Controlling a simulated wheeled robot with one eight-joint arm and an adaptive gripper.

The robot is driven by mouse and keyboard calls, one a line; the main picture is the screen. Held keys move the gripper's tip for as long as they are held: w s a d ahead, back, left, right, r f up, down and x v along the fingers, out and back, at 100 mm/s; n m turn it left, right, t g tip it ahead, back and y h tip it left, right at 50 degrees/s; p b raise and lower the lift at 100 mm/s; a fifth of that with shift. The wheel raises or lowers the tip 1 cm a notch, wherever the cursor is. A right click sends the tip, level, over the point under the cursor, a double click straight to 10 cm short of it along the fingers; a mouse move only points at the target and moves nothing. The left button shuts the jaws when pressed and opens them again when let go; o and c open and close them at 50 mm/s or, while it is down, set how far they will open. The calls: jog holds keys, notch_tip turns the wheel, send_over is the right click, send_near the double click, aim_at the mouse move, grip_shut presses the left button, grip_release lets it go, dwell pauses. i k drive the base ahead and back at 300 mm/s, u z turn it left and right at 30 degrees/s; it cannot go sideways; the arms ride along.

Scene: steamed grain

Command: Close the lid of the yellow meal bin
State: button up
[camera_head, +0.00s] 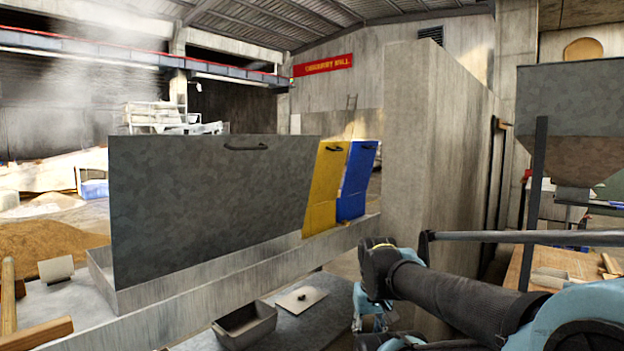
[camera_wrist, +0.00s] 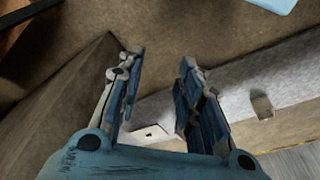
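The yellow lid (camera_head: 325,188) of the meal bin stands raised and slightly tilted at the back of the counter in the head view, with a dark handle near its top edge. The bin body under it is hard to make out. My gripper (camera_head: 369,308) hangs low in front of the concrete wall, to the right of the yellow lid and nearer to me, apart from it. In the wrist view my gripper (camera_wrist: 159,62) has its fingers spread with nothing between them. The yellow lid does not clearly show in the wrist view.
A blue lid (camera_head: 357,180) stands raised just right of the yellow one, and a large grey lid (camera_head: 205,200) stands left. A concrete wall (camera_head: 428,150) rises close to my arm. A grey tin (camera_head: 245,325) and a flat plate (camera_head: 300,299) lie below the counter.

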aim_at(332, 155)
jog(key=u, duration=0.05)
jog(key=k, duration=0.65)
jog(key=u, duration=0.35)
jog(key=i, duration=1.55)
jog(key=z, duration=0.65)
